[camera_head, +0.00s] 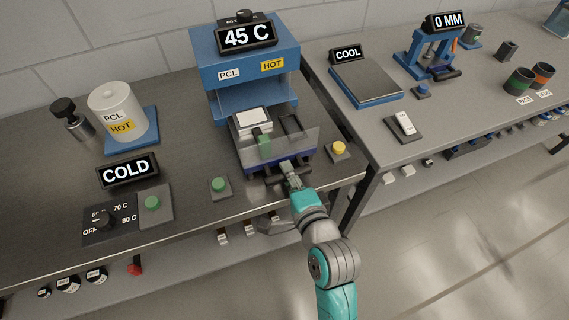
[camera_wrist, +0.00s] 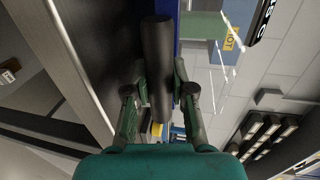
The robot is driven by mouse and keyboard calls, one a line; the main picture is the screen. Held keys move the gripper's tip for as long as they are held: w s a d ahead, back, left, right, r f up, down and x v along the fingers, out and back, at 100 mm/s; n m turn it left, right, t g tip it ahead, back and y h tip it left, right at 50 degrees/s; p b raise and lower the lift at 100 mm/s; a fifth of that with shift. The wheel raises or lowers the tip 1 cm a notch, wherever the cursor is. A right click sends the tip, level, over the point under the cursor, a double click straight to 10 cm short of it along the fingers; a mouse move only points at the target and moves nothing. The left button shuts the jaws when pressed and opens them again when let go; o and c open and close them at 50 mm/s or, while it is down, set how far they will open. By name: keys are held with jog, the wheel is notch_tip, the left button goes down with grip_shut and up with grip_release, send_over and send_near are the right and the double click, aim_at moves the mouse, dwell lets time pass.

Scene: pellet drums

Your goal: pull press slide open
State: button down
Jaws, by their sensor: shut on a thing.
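The blue press (camera_head: 248,62) stands at the back of the left bench, with a display reading 45 C and labels PCL and HOT. Its slide (camera_head: 290,146) shows at the front of the press behind a clear guard, with a pale square plate (camera_head: 253,121) on it. A dark bar handle (camera_wrist: 157,70) runs between my fingers in the wrist view. My gripper (camera_head: 285,170) is at the front of the slide, shut on this handle; it also shows in the wrist view (camera_wrist: 160,95). My fingers hide part of the handle in the head view.
A yellow button (camera_head: 338,149) is right of the slide, a green button (camera_head: 220,186) left. A PCL drum (camera_head: 118,113), COLD display (camera_head: 127,171) and dial panel (camera_head: 112,219) stand further left. The right bench holds a COOL plate (camera_head: 366,84). Open floor lies in front.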

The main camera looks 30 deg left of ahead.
jog(key=shift+s+d, duration=0.1)
jog(key=shift+d, duration=0.05)
jog(key=c, duration=1)
grip_release()
jog(key=v, duration=1.2)
